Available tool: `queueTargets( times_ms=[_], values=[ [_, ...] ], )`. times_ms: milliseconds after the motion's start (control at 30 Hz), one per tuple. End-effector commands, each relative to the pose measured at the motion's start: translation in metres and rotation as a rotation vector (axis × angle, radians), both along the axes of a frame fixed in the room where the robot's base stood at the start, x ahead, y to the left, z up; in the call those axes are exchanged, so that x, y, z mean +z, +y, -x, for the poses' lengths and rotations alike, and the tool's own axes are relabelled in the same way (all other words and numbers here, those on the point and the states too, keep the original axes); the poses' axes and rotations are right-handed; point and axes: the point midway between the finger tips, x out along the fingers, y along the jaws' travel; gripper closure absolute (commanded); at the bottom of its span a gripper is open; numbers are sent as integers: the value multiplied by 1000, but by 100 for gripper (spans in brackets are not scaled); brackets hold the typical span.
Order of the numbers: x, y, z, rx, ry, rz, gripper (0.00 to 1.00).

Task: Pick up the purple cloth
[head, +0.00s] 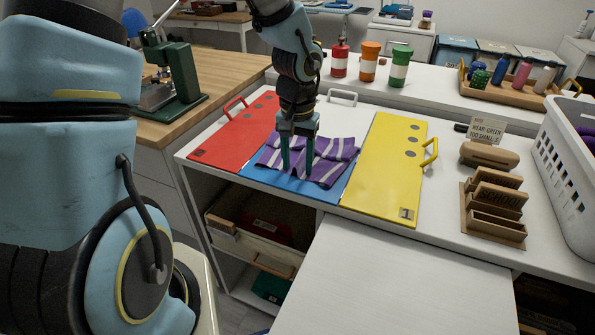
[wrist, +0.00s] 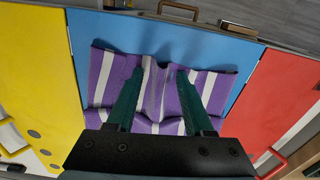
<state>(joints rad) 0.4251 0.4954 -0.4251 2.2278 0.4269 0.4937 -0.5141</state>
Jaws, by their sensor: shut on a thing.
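The purple cloth (head: 325,154) with white stripes lies spread on the blue panel (head: 257,179) between a red and a yellow panel. My gripper (head: 297,168) points down onto the cloth, its green fingers at the cloth's middle. In the wrist view, the cloth (wrist: 102,74) is bunched into a raised fold between the two fingers of my gripper (wrist: 160,90). The fingers are shut on that fold with some width between them. The cloth's outer parts still lie on the blue panel (wrist: 160,32). The fingertips are partly hidden in the cloth.
The red panel (head: 235,134) with a handle is at left, the yellow panel (head: 388,165) at right. A wooden slotted holder (head: 495,205) and a white basket (head: 568,165) stand further right. Red, orange and green bottles (head: 370,62) stand behind. Open cubbies lie below the counter.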

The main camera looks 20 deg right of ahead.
Motion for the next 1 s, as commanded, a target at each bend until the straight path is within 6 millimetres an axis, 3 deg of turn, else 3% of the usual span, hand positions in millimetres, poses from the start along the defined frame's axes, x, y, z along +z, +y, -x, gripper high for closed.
queueTargets(
  times_ms=[633,733,867,1000],
  values=[
    [-2,1,1,0,5,-2,90],
    [0,1,1,0,5,-2,100],
    [15,1,1,0,2,-2,100],
    [44,0,1,0,1,-1,100]
  ],
)
